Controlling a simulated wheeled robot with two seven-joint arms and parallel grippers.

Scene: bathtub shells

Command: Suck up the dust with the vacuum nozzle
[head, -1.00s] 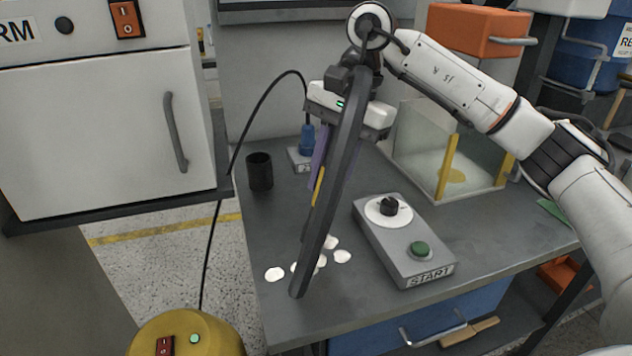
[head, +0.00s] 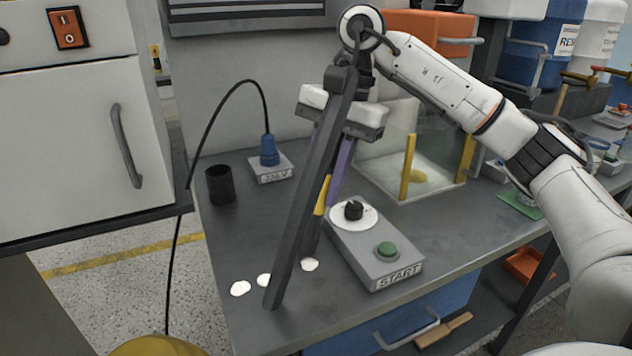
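The vacuum nozzle (head: 303,208) is a long dark grey bar, tilted, its lower end over the near part of the bench. My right gripper (head: 321,200) has its purple and yellow fingers on both sides of the nozzle and appears shut on it; the nozzle hides part of the fingers. The dust shows as white patches: one (head: 240,288) and another (head: 264,280) left of the nozzle, and a third (head: 310,265) to its right. More dust may be hidden behind the nozzle. I cannot tell whether its end touches the bench. My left gripper is out of view.
A grey START box (head: 368,258) with a green button stands right of the dust. A black cup (head: 220,186) and a blue plug on a socket (head: 269,165) stand behind. A glass-walled box (head: 400,187) is farther back. A yellow machine top (head: 155,346) shows below.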

